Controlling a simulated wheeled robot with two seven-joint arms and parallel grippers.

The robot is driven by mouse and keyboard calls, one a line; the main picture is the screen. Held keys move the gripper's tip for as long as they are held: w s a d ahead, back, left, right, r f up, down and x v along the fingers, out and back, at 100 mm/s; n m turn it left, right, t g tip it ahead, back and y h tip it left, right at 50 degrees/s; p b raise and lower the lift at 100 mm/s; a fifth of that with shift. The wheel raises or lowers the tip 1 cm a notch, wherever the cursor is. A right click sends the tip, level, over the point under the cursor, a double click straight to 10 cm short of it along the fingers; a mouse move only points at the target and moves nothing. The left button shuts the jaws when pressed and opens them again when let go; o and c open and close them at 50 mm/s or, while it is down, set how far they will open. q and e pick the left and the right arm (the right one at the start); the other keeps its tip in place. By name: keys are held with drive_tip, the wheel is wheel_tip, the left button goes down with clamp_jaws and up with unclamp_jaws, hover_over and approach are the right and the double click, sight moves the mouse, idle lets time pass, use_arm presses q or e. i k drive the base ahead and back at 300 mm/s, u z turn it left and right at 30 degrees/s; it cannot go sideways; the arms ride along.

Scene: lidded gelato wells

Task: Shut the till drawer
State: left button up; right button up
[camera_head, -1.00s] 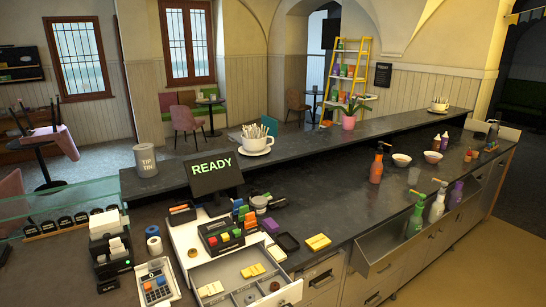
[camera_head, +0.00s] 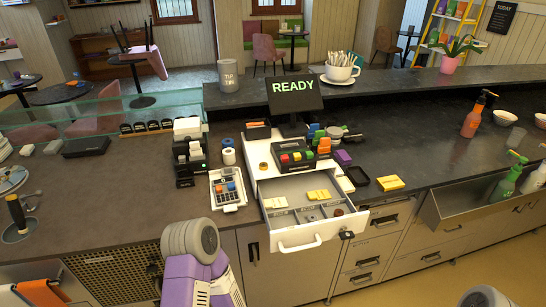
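The white till drawer (camera_head: 335,232) stands pulled out from the white till body (camera_head: 262,152), below a screen (camera_head: 293,92) that reads READY. Its compartments hold cream and yellow note bundles and small round brown and grey items. A white handle (camera_head: 298,245) spans its front. A black key-like piece sits at the drawer's front right corner. Purple and grey parts of my arm show at the bottom, left of the drawer and apart from it. Another grey part of mine shows at the lower right edge. Neither gripper's fingers are in view.
Cabinet drawers (camera_head: 375,235) are beside and below the open drawer. Clear floor shows at lower right.

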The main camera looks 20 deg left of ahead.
sight(289, 231)
drive_tip(key=k, duration=0.5)
drive_tip(key=z, duration=1.25)
drive_tip(key=i, duration=0.65)
drive_tip(key=u, duration=1.15)
